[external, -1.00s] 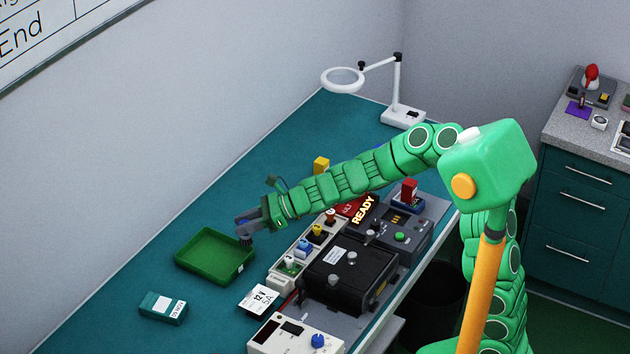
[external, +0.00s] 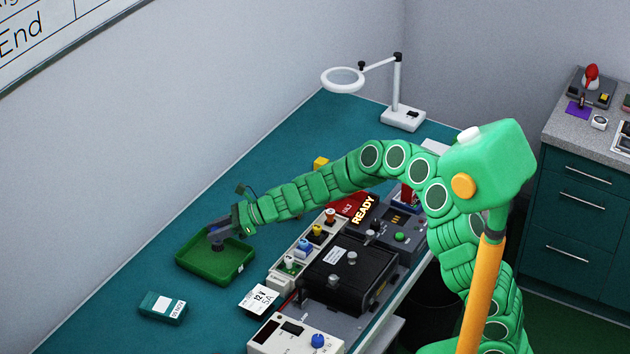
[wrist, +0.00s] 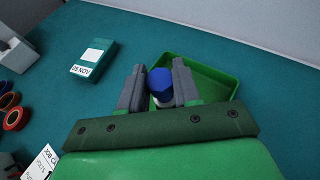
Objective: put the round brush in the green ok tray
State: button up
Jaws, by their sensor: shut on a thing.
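The green tray (external: 192,268) lies on the teal bench at the left of the external view. It also shows in the wrist view (wrist: 222,82), behind and below my fingers. My gripper (external: 216,234) is over the tray's inside, pointing down into it. In the wrist view my gripper (wrist: 160,85) is shut on the round brush (wrist: 160,80), whose blue end shows between the two grey fingers. The brush's lower part is hidden in the wrist view, and I cannot tell whether it touches the tray floor.
A green box with a white label (external: 163,308) lies in front of the tray. A white card (external: 259,299) lies to its right. The test station (external: 350,272) with its black box and row of coloured sockets stands further right. A magnifier lamp (external: 402,118) stands at the back.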

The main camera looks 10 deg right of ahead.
jog(key=shift+w+a+f, duration=0.3)
jog(key=shift+a+f, duration=0.05)
jog(key=shift+f, duration=0.2)
jog(key=shift+w+a+f, duration=0.25)
jog(key=shift+a+f, duration=0.1)
jog(key=shift+f, duration=1.7)
jog(key=shift+f, duration=0.1)
jog(key=o, duration=1.1)
jog(key=shift+c, duration=0.2)
jog(key=shift+d+r, duration=0.2)
jog(key=shift+d, duration=0.05)
jog(key=shift+v, duration=5.75)
jog(key=shift+r, duration=0.15)
